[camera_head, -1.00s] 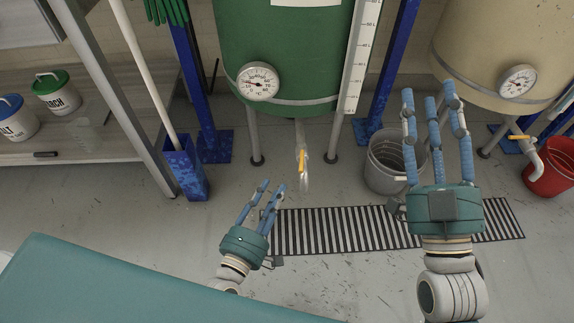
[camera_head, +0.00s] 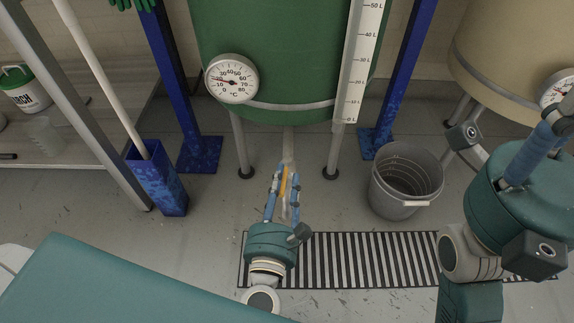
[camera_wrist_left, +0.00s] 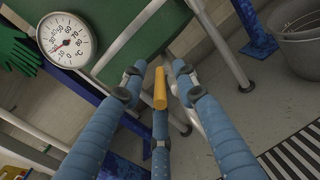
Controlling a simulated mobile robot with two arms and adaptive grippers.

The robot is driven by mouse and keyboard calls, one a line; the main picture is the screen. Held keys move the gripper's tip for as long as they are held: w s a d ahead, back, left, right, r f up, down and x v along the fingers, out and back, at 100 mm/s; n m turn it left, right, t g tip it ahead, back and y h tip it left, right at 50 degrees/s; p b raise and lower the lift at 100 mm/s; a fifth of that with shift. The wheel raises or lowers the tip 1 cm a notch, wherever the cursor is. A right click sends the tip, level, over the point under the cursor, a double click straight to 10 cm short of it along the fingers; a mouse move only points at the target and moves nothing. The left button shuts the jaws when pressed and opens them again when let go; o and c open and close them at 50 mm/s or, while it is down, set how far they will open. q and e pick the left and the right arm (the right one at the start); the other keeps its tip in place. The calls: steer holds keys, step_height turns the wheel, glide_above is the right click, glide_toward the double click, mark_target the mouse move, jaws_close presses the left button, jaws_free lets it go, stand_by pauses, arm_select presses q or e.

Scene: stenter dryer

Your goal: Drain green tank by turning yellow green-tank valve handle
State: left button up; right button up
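The green tank (camera_head: 285,60) stands on legs at the top of the head view. The yellow valve handle (camera_head: 284,181) is on the pale outlet pipe (camera_head: 288,145) below it, and also shows in the left wrist view (camera_wrist_left: 160,88). My left gripper (camera_head: 283,185) has its fingers spread on both sides of the handle, with visible gaps between fingers and handle in the wrist view. It is open. The fingers partly hide the valve in the head view. My right gripper (camera_head: 535,155) is at the right edge, its fingertips cut off or hidden.
A grey bucket (camera_head: 405,183) stands right of the green tank's legs. A striped floor grate (camera_head: 360,262) lies below. A beige tank (camera_head: 500,60) is at the upper right. Blue posts (camera_head: 185,80) flank the green tank. A blue holder (camera_head: 158,180) stands at left.

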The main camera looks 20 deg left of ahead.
mark_target(286, 170)
arm_select(q)
steer(key=shift+w+a, duration=0.2)
steer(key=shift+w, duration=0.95)
steer(key=shift+w+a, duration=0.15)
steer(key=shift+w, duration=1)
steer(key=shift+c, duration=0.2)
